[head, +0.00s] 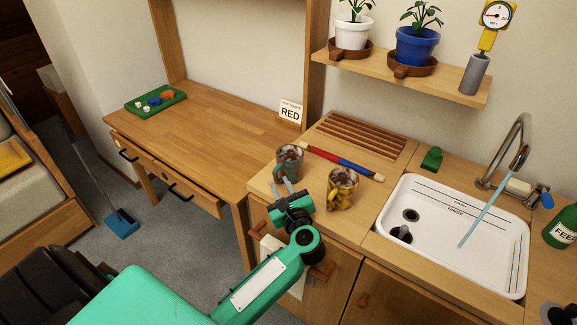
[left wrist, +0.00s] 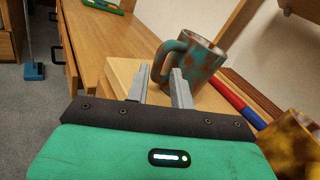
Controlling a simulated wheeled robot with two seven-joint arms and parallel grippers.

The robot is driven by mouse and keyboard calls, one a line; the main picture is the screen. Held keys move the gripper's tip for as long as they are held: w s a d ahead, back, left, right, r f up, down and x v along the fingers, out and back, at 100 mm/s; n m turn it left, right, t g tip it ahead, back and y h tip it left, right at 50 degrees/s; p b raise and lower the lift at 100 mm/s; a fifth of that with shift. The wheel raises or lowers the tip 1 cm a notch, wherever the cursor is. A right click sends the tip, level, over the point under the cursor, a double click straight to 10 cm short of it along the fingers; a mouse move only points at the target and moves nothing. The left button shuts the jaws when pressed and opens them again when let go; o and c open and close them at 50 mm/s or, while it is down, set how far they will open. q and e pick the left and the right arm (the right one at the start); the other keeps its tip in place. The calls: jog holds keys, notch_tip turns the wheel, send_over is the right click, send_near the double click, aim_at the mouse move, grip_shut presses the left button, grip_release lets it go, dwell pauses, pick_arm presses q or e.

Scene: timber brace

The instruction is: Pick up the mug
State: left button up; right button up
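A teal and brown mug (head: 291,160) stands upright on the counter left of a yellow and brown mug (head: 343,188). Both have dark contents. My left gripper (head: 285,187) is open, just in front of the teal mug on its handle side. In the left wrist view, the teal mug (left wrist: 206,62) stands just beyond the two grey fingers (left wrist: 160,80). Its handle shows between and behind the fingertips; I cannot tell whether they touch it. The yellow mug (left wrist: 292,140) is partly visible at lower right. My right gripper is not in view.
A red and blue rod (head: 340,162) lies behind the mugs. A white sink (head: 470,210) is at right, with a faucet (head: 520,140). A "RED" card (head: 290,111) stands behind. The desk (head: 215,120) at left is mostly clear, with a green tray (head: 140,110).

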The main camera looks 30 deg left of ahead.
pick_arm(q)
jog(key=shift+x, duration=0.95)
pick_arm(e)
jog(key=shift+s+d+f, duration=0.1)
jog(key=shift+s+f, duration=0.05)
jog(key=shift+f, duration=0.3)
pick_arm(q)
jog(key=shift+c, duration=0.2)
grip_shut()
jog(key=shift+r, duration=0.1)
jog(key=shift+r, duration=0.45)
notch_tip(320, 180, up, 19)
jog(key=shift+p, duration=0.45)
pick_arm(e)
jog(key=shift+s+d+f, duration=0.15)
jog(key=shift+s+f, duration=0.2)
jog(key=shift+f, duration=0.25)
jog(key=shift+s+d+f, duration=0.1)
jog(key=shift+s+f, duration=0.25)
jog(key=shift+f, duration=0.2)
